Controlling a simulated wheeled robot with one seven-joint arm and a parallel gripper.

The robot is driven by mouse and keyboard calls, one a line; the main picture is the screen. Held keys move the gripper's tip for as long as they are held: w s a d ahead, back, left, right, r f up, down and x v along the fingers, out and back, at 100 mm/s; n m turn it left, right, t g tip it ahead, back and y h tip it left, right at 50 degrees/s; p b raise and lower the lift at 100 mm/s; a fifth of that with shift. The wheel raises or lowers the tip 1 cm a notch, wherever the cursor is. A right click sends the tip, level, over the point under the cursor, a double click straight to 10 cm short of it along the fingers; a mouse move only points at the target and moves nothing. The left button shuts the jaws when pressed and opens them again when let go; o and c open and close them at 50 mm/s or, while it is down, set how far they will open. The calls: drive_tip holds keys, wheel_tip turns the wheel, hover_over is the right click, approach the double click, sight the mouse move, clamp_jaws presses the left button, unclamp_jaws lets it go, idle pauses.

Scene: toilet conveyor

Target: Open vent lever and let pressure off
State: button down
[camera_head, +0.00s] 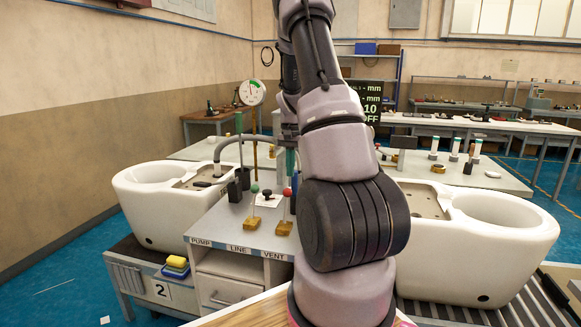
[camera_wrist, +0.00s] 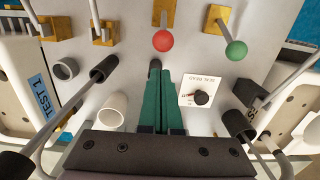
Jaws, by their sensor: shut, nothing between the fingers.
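A red-knobbed lever (camera_head: 287,191) stands roughly upright on a yellow block behind the VENT label (camera_head: 274,256). Its red ball also shows in the wrist view (camera_wrist: 162,40). A green-knobbed lever (camera_head: 255,188) stands roughly upright on a similar block near the LINE label (camera_head: 240,249); its green ball (camera_wrist: 236,49) is right of the red one in the wrist view. My gripper (camera_wrist: 162,100) is shut and empty, its green fingers pointing at the bench top. The fingertips lie apart from the red ball in the wrist view. A round dial gauge (camera_head: 252,92) stands on a post behind.
White toilet bowls stand left (camera_head: 165,200) and right (camera_head: 480,240) of the grey bench. A small panel with a black knob (camera_wrist: 202,97) lies beside my fingers. Rods and a white cup (camera_wrist: 113,110) are close by. A dark display (camera_head: 372,100) is partly hidden behind my arm.

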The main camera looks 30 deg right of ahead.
sight(286, 206)
wheel_tip(286, 206, down, 6)
drive_tip(key=shift+a, duration=0.15)
idle(0.5)
